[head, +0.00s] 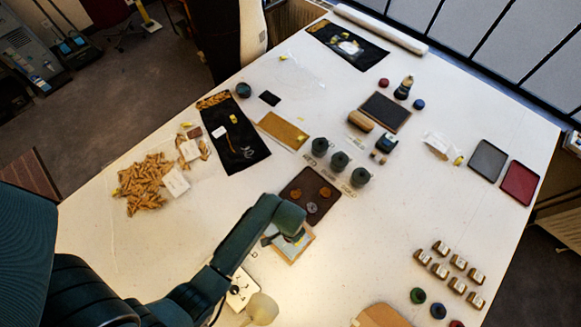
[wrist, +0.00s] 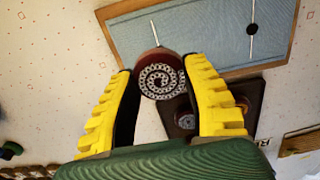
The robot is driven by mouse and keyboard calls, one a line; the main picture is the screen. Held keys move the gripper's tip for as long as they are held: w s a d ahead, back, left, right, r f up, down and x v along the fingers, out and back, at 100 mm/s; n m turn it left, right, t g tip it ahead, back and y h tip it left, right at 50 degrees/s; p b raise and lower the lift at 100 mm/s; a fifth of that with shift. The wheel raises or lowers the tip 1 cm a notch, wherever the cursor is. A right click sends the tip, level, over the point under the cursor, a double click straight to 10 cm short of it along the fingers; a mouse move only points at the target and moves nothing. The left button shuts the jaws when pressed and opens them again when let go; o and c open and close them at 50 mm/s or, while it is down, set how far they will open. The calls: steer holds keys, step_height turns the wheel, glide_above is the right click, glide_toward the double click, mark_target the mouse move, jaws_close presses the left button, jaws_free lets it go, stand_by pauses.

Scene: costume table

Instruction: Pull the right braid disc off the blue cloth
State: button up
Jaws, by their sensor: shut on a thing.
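My gripper (wrist: 158,70) has its yellow fingers closed on the sides of a round braid disc (wrist: 160,78) with a dark red rim and a grey spiral face. The disc overlaps the wood-framed edge of the blue cloth (wrist: 205,40) in the wrist view; I cannot tell whether they touch. Two thin pale pin-like lines and a dark dot lie on the cloth. In the head view my gripper (head: 283,236) is over the framed board and hides much of it.
A dark brown tray (head: 297,184) with several small discs lies just beyond the board. Dark spools (head: 339,160) stand behind it. Small brass-coloured blocks (head: 458,264) are at the right. A tan pile (head: 145,185) is at the left. The table's right-middle is fairly clear.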

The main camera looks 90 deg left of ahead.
step_height(320, 180, up, 3)
steer(key=shift+f+p, duration=0.1)
steer(key=shift+p, duration=0.5)
step_height(320, 180, up, 7)
stand_by(0.5)
